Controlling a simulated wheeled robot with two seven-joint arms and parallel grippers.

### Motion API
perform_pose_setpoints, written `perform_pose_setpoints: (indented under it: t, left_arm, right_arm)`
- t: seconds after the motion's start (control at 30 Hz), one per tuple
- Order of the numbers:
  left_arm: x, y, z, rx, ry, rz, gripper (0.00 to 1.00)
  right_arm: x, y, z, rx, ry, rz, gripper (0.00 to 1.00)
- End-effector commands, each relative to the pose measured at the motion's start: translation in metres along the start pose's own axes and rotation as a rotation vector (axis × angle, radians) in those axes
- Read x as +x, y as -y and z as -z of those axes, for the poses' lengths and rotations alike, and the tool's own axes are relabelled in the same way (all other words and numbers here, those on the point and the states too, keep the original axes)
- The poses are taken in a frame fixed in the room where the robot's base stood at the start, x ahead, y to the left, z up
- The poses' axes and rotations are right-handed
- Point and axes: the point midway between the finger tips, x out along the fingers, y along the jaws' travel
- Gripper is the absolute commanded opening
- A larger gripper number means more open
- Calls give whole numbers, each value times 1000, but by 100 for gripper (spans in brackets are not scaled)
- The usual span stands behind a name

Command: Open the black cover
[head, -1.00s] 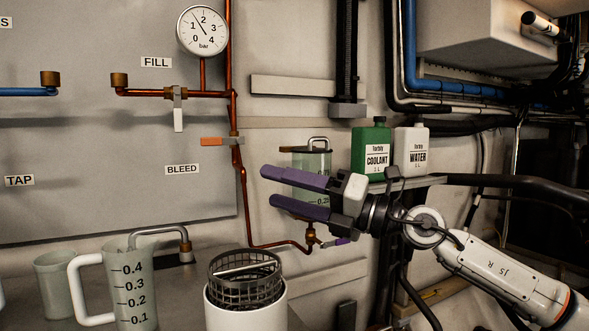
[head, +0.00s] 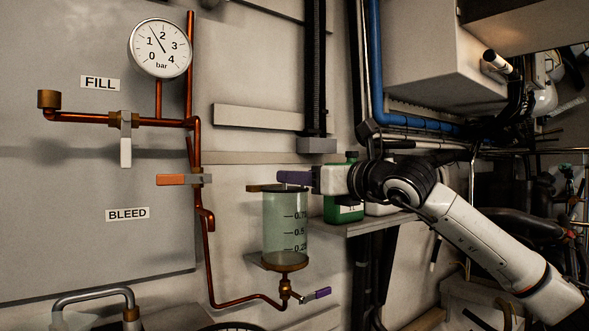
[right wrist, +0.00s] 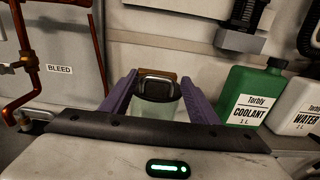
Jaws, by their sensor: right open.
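The black cover (head: 270,188) sits flat on top of a clear graduated cylinder (head: 286,222) mounted at the wall, and it looks closed. In the right wrist view its grey handle (right wrist: 157,76) stands up between the purple fingers, with a brown piece behind it. My right gripper (head: 283,178) reaches in from the right at cover height. Its open fingers lie on either side of the handle, with no clear grip on it. In the head view the fingers hide most of the handle. My left gripper is out of view.
A green coolant bottle (right wrist: 247,96) and a white water bottle (right wrist: 297,104) stand on a shelf right of the cylinder. Copper pipes (head: 196,135) with an orange-handled valve run at its left. A purple-handled tap (head: 316,294) is below.

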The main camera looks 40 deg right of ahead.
Motion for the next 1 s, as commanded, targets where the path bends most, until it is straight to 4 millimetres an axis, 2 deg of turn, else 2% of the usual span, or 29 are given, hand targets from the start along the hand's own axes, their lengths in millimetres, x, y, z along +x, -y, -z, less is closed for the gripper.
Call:
perform_pose_setpoints:
  t: [0.1,0.2,0.53,0.57,0.83,1.0]
  left_arm:
    - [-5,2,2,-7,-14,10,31]
    - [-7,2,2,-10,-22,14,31]
    - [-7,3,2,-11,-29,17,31]
    - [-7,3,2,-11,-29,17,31]
    - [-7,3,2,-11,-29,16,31]
    - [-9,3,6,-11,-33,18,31]
  right_arm:
    - [17,-1,-2,3,1,-3,55]
    - [25,0,-1,1,1,-1,55]
    - [29,0,1,-1,0,-1,55]
    - [29,0,1,-1,0,-1,53]
    - [29,0,0,-1,0,0,7]
    - [29,1,-2,-1,-5,2,6]
